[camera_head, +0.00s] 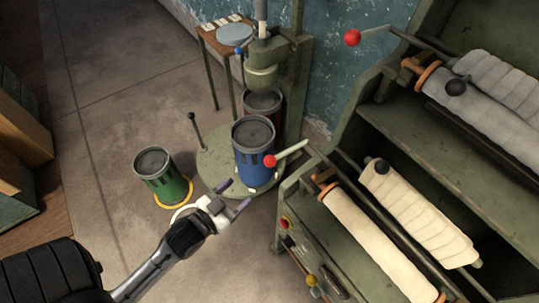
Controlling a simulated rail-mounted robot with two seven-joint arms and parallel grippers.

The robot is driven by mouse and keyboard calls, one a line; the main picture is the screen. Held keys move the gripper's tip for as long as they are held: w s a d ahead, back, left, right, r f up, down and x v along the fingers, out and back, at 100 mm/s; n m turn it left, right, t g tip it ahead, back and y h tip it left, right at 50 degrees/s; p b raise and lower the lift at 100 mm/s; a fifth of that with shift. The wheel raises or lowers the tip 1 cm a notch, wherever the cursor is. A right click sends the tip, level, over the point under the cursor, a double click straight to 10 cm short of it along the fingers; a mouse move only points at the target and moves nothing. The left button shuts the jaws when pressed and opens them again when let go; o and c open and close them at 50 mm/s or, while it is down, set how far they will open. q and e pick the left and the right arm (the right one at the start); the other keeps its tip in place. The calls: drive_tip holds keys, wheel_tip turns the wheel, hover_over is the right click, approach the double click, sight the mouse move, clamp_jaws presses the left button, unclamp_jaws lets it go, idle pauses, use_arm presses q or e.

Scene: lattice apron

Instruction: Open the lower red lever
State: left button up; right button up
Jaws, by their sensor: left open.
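The lower red lever is a pale metal arm with a red ball knob (269,160) at its end. It sticks out to the left from the top left corner of the lower roller shelf, in front of the blue bucket. The upper lever has a red knob (352,37) and stands near the top, right of centre. My left gripper (235,196) is open and empty, below and left of the lower knob and apart from it in the picture. Its fingers point up and to the right. My right gripper is not in view.
A green machine rack (419,149) with cloth rollers fills the right side. A green bucket (161,177) stands at left. Bare floor (110,120) lies further left.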

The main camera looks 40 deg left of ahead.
sight(266, 165)
use_arm(q)
drive_tip(key=shift+t, duration=0.3)
drive_tip(key=w, duration=0.9)
drive_tip(key=w+r+b, duration=0.1)
drive_tip(key=w, duration=0.3)
drive_tip(key=shift+w, duration=0.4)
